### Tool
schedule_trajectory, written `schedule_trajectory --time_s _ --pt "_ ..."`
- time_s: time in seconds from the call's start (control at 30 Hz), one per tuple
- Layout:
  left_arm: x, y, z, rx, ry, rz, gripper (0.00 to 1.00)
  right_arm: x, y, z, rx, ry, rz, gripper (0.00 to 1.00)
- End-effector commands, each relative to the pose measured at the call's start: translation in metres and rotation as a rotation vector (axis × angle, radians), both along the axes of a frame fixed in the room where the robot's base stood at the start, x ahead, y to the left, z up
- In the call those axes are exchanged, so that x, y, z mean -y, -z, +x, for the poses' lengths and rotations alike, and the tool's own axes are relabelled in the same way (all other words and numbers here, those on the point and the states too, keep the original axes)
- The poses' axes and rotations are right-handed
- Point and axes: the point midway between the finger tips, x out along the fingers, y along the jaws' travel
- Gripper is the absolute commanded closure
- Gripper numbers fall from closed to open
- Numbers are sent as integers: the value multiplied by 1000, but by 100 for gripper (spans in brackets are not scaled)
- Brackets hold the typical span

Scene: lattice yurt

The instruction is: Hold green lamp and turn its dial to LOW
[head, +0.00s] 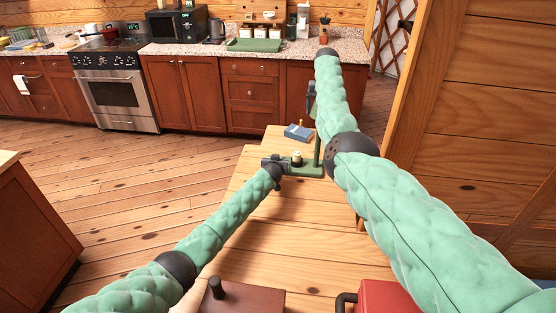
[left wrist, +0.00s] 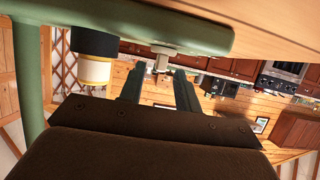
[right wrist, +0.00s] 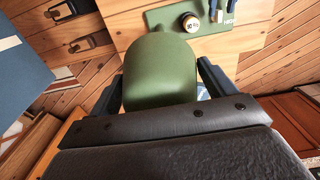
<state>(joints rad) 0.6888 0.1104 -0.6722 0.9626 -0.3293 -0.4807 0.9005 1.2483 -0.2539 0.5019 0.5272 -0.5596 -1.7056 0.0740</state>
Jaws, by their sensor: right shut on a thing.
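The green lamp stands upright on the wooden table, its flat base (head: 308,172) and thin post (head: 317,150) in the head view. Its rounded green head (right wrist: 160,70) fills the middle of the right wrist view, between the fingers of my right gripper (right wrist: 160,85), shut on it. My right forearm hides the head in the head view. A round pale-topped knob (right wrist: 190,22) stands on the base, with part of a label beside it. My left gripper (left wrist: 160,72) is open at the base's end, its fingertips around a small pale tab (left wrist: 164,52). Contact there is unclear.
A blue box (head: 298,132) lies on the table (head: 320,230) behind the lamp. A red box (head: 385,298) and a brown box (head: 245,302) are at the near edge. The counter (head: 340,48) with the stove (head: 112,92) is across the room; a wooden wall (head: 485,110) is at right.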

Motion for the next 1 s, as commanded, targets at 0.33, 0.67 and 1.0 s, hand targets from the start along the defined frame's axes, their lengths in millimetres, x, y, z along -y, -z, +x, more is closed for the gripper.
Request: schedule_trajectory --time_s 0.33,0.67,1.0 --pt "2 7 19 0 0 1 67 -1 3 -1 -3 -1 0 54" --pt "1 8 19 0 0 1 71 0 2 -1 -3 -1 0 54" --pt "1 8 19 0 2 1 100 0 2 -1 -3 -1 0 54"
